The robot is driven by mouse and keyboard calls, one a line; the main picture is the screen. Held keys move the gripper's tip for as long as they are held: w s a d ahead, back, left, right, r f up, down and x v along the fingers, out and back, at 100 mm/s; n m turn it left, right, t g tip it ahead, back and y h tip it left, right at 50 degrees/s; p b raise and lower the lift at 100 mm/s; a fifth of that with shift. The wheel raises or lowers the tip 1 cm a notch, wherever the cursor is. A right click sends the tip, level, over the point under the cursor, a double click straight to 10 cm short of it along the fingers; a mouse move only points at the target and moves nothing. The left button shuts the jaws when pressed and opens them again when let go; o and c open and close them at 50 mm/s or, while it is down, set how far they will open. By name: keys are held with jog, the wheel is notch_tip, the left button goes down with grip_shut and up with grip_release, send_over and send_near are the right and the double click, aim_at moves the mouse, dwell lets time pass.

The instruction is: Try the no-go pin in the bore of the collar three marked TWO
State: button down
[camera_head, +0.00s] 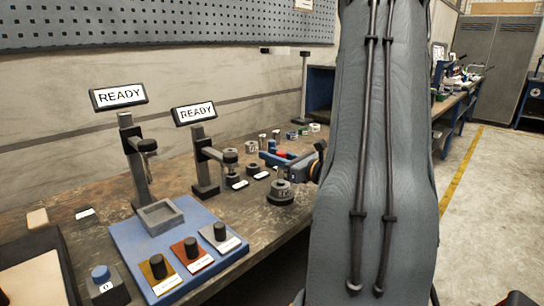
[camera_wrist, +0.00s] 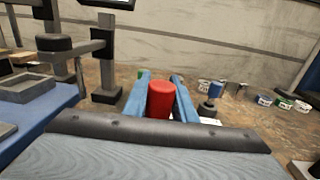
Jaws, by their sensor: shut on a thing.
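My gripper (camera_head: 274,153) has blue fingers and is shut on a red cylindrical piece, taken to be the no-go pin (camera_head: 281,153). In the wrist view the red pin (camera_wrist: 161,100) stands between the two blue fingers; its lower end is hidden. A grey round stepped piece (camera_head: 280,194) with a mark on its front stands on the bench below and in front of my gripper. Smaller dark round pieces with white labels (camera_head: 239,184) stand to its left. The labels are too small to read, so I cannot tell which collar is marked TWO.
Two stands bear READY screens (camera_head: 119,96) (camera_head: 195,112). A blue board (camera_head: 125,238) holds a grey tray (camera_head: 160,217) and several black knobs on coloured plates. Small cylinders and cups (camera_head: 292,134) stand behind my gripper, near the wall. The bench between the stands and front edge is partly clear.

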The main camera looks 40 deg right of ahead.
jog(key=shift+f+b, duration=1.4)
jog(key=shift+f, duration=0.6)
dwell(0.8)
jog(key=shift+r, duration=0.15)
dwell(0.9)
jog(key=shift+r+p, duration=1.4)
jog(key=shift+r, duration=0.5)
jog(key=shift+r+p, duration=1.65)
jog(key=shift+r, duration=0.85)
